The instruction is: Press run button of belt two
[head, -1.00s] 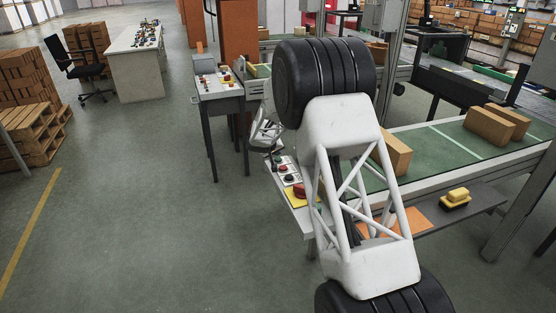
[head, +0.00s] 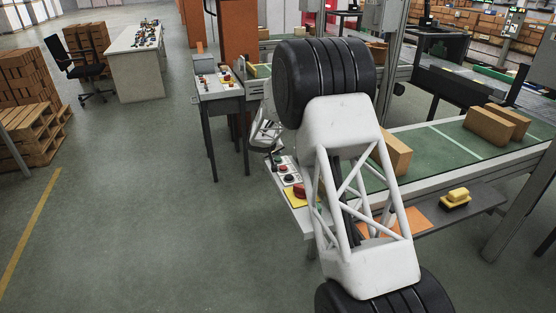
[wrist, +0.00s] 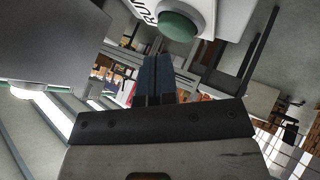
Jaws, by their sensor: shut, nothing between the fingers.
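The run button is a green round cap (wrist: 180,27) on a white panel marked "RUN" at the top of the wrist view. My gripper (wrist: 157,62) has its blue fingers together with nothing between them. The fingertips lie just below and left of the green cap in that view, and a gap shows between them. In the head view, my gripper (head: 274,154) is over the far end of the near control panel (head: 286,165) and partly hides it.
The near conveyor belt (head: 431,156) carries several cartons, one (head: 393,154) close behind my arm. A second control table (head: 219,84) stands farther back. A shelf below the belt holds a yellow-and-black object (head: 456,198).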

